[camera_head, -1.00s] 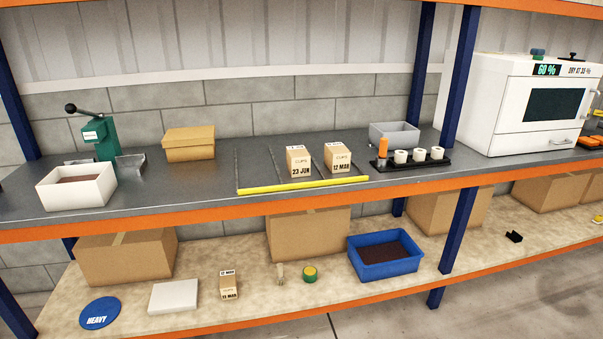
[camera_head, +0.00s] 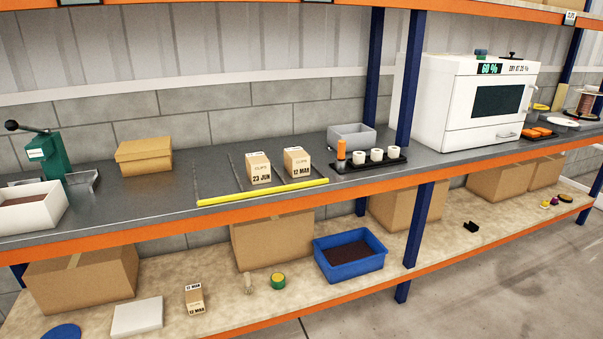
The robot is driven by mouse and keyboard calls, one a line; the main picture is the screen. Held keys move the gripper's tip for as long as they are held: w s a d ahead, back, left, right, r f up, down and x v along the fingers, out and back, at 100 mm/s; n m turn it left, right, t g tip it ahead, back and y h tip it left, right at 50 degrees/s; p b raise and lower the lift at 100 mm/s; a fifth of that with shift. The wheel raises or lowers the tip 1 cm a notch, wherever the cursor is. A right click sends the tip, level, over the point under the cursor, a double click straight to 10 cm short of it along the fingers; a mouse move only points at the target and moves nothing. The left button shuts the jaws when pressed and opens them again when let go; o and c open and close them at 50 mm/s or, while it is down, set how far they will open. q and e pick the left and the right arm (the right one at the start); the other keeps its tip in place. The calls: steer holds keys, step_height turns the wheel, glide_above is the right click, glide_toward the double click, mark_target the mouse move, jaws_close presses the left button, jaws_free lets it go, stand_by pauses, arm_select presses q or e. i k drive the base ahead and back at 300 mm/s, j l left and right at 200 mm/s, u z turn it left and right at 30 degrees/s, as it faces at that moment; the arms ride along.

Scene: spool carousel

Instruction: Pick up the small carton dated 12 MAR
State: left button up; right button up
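A small carton dated 12 MAR (camera_head: 297,163) stands upright on the upper shelf, in a lane behind the yellow strip. Another small carton, dated 23 JUN (camera_head: 259,169), stands just to its left, a little apart. A further small carton marked 12 MAR (camera_head: 195,299) is on the lower shelf, between a white flat block and a small pale object. Neither of my grippers is in view.
The yellow strip (camera_head: 263,192) runs along the front of the lanes. A black rack (camera_head: 368,160) with white spools and an orange item stands right of the cartons. On the lower shelf are a blue bin (camera_head: 349,256), cardboard boxes (camera_head: 272,240) and a white block (camera_head: 137,317).

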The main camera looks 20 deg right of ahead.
mark_target(296, 161)
steer(key=i+l, duration=0.15)
steer(key=l, duration=0.2)
steer(key=i+l+z, duration=0.1)
steer(key=l, duration=0.3)
steer(key=i+l, duration=0.2)
steer(key=l, duration=0.15)
steer(key=i+l+z, duration=0.1)
steer(key=l, duration=0.25)
steer(key=i, duration=0.05)
